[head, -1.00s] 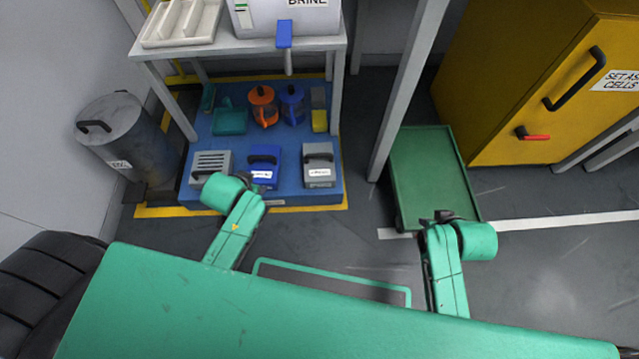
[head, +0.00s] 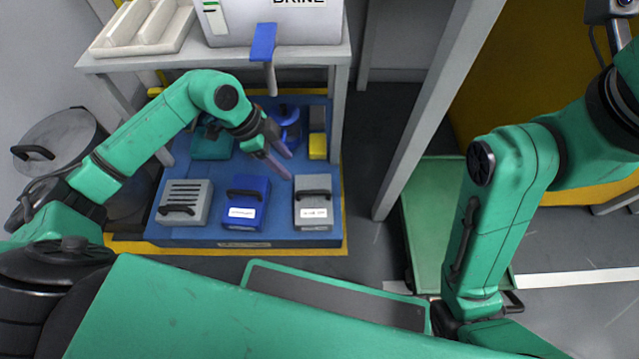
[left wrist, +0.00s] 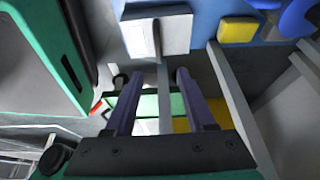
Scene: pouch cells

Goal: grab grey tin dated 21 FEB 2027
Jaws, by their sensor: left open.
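A grey tin (head: 313,203) with a black handle and a white label stands at the right of the front row on the blue platform. Its label is too small to read a date. Another grey tin (head: 184,203), with dark slots, stands at the left of that row. My left gripper (head: 280,161) is open and empty, above and behind the front row, between the blue tin and the right grey tin. In the left wrist view, a pale tin with a dark handle (left wrist: 176,36) lies beyond the open fingers (left wrist: 160,98). My right gripper's fingers are out of view.
A blue tin (head: 245,205) stands between the grey ones. Behind are a teal box (head: 211,146), a blue jug (head: 288,135) and a yellow block (head: 318,146). The table (head: 341,60) overhangs the platform (head: 270,234). A green cart (head: 432,200) stands to the right.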

